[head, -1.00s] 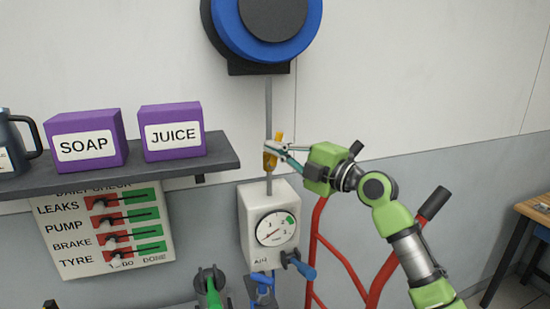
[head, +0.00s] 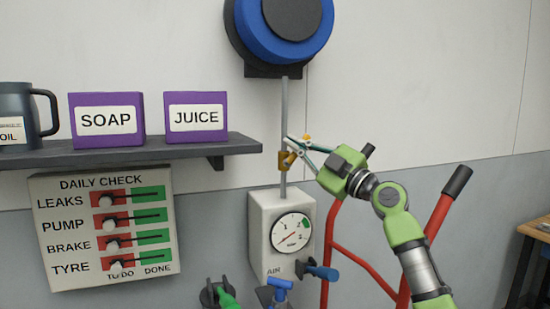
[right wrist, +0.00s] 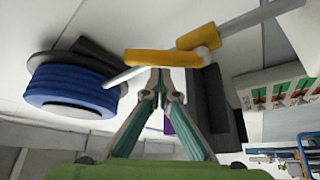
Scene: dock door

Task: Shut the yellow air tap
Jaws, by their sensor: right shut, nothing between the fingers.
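The yellow air tap (head: 285,161) sits on the grey vertical pipe (head: 284,110), above the white AIR box with a gauge (head: 291,228). My left gripper is out of view.
A blue hose reel (head: 272,50) hangs above the pipe. A shelf (head: 120,155) with purple SOAP and JUICE boxes is at the left, above the DAILY CHECK board (head: 105,275). A blue-handled valve (head: 322,272) and red tubular frame (head: 334,235) are below right.

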